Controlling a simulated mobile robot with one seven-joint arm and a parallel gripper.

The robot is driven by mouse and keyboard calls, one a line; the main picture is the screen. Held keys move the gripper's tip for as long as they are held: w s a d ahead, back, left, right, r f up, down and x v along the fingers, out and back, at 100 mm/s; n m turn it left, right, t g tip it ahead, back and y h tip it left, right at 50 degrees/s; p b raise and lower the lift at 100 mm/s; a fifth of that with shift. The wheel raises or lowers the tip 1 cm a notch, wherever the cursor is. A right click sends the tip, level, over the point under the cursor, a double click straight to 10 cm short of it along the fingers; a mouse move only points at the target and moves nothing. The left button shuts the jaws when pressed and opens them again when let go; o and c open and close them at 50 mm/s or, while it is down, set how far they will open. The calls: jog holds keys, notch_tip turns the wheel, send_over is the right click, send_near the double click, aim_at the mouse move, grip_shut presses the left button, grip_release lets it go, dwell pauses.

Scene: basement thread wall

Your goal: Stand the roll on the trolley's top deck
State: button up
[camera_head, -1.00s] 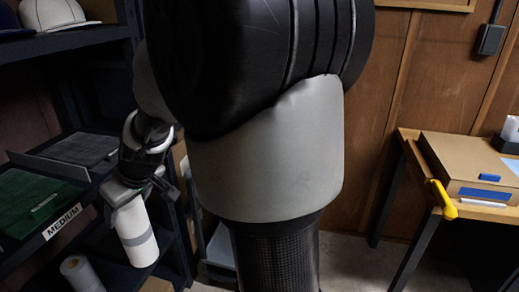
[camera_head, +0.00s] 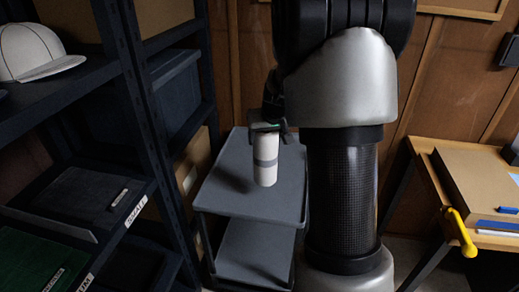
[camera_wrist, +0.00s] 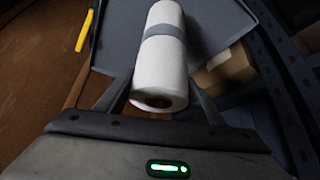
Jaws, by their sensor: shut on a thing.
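The white roll (camera_head: 265,160) with a grey band hangs upright from my gripper (camera_head: 267,128), which is shut on its upper end. The roll is over the grey trolley's top deck (camera_head: 225,195), near the middle. Whether its lower end touches the deck or is slightly above it, I cannot tell. In the wrist view the roll (camera_wrist: 160,70) sits between the two fingers (camera_wrist: 160,104), its hollow near end facing the camera. The deck (camera_wrist: 118,45) shows beyond it, with a raised rim and nothing else visible on it.
A dark shelf rack (camera_head: 150,130) with a white cap (camera_head: 40,52) stands close on the trolley's left. A cardboard box (camera_head: 190,165) sits beside the trolley. A workbench (camera_head: 432,180) with a box and a yellow-handled tool (camera_head: 460,230) is at right.

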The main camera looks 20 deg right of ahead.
aim_at(268, 158)
jog(key=shift+w+d+f, duration=0.4)
jog(key=shift+w+d, duration=0.1)
jog(key=shift+d, duration=0.1)
jog(key=shift+f+b, duration=1.1)
jog(key=shift+f, duration=3.1)
jog(key=shift+s, duration=0.1)
jog(key=shift+f, duration=0.15)
jog(key=o, duration=1.7)
jog(key=shift+o, duration=0.2)
